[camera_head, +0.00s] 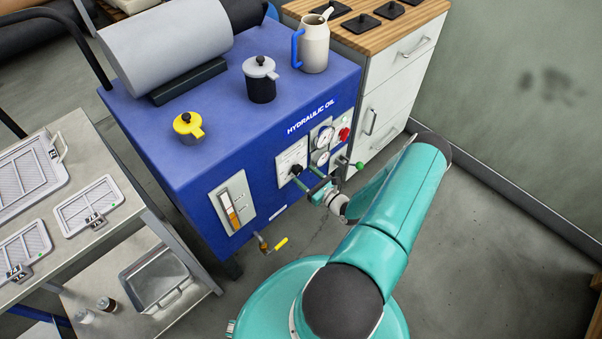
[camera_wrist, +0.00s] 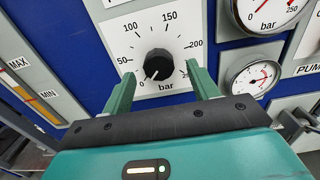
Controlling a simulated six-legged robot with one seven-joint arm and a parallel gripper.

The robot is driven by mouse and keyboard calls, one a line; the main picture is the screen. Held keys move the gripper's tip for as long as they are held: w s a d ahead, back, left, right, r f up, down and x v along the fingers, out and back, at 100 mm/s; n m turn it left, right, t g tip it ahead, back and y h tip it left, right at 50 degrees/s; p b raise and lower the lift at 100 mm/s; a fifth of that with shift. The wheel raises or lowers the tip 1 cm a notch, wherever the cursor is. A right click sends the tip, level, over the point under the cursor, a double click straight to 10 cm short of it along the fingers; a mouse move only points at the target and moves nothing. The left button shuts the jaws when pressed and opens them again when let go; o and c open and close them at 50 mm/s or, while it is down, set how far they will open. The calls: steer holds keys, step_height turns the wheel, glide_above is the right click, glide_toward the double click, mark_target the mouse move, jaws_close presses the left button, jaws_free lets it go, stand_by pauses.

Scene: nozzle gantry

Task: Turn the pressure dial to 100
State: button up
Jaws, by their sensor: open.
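The pressure dial is a black round knob (camera_wrist: 158,64) on a white plate marked 0 to 250 bar in the wrist view. Its white pointer line aims down, slightly left, near the 0 mark. In the head view the knob (camera_head: 296,170) sits on the blue hydraulic oil unit's front. My gripper (camera_wrist: 160,71) is open, with one green finger on each side of the knob. A gap shows between each finger and the knob; I cannot tell how far the tips are from the plate. In the head view my gripper (camera_head: 309,180) is at the panel, partly hidden by its own wrist.
Round gauges (camera_wrist: 252,78) sit right of the dial. A red knob (camera_head: 344,134) and a green-tipped lever (camera_head: 357,165) are near my arm. A level indicator (camera_head: 232,205) is to the left. A yellow-handled valve (camera_head: 281,243) sticks out below.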

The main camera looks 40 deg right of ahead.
mark_target(297, 169)
steer(key=shift+w+a, duration=0.1)
steer(key=shift+w, duration=1.35)
steer(key=c, duration=1)
